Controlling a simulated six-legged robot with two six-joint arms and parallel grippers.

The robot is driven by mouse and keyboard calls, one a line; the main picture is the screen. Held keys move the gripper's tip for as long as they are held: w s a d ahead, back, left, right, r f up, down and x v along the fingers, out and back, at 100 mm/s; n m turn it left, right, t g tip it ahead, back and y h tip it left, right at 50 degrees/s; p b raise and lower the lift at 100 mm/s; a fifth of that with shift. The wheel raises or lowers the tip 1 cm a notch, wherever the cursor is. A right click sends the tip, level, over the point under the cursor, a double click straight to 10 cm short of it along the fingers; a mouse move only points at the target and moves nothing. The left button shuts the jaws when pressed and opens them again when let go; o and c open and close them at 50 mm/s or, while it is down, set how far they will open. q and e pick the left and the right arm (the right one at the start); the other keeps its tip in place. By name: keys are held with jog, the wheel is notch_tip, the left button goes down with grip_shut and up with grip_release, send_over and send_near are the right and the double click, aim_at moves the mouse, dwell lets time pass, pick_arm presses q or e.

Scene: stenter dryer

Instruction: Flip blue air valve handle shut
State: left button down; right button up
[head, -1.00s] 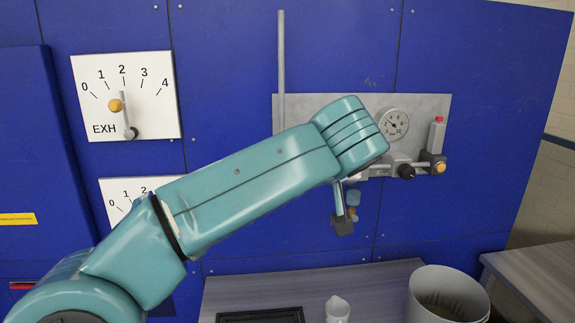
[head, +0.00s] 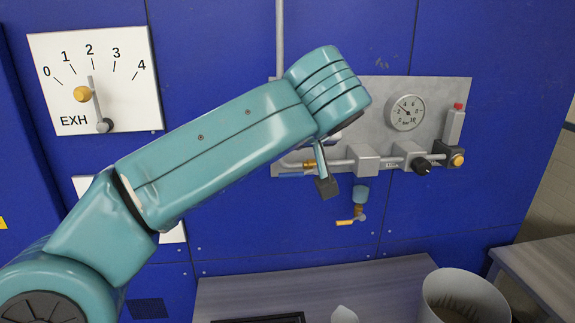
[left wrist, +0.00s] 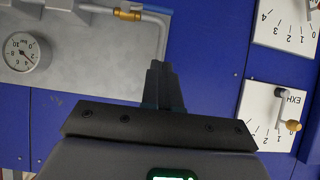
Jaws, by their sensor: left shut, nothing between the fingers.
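The blue air valve handle (left wrist: 157,9) shows at the top of the left wrist view. It lies along the grey pipe beside a brass valve body (left wrist: 127,14). In the head view the brass body (head: 310,165) is just left of my gripper, at the lower left of the grey panel (head: 355,95); the handle is small there. My left gripper (head: 326,187) hangs in front of the panel, a little right of and below the valve. Its fingers (left wrist: 163,75) are shut and empty, apart from the handle in the wrist view. My right gripper is not in view.
A pressure gauge (head: 405,112), a black knob (head: 422,166) and a blue filter bowl (head: 360,195) with an orange-tipped drain lever (head: 347,222) sit right of my gripper. An EXH dial (head: 93,80) is at left. A table (head: 240,295) with a white bucket (head: 460,295) stands below.

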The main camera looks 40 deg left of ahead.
aim_at(299, 173)
pick_arm(q)
jog(key=d+f+p+x, duration=0.1)
jog(key=f+p+x, duration=0.1)
jog(key=x, duration=1.1)
jog(key=shift+s+d+f, duration=0.25)
jog(key=shift+s, duration=0.05)
jog(key=shift+s, duration=0.1)
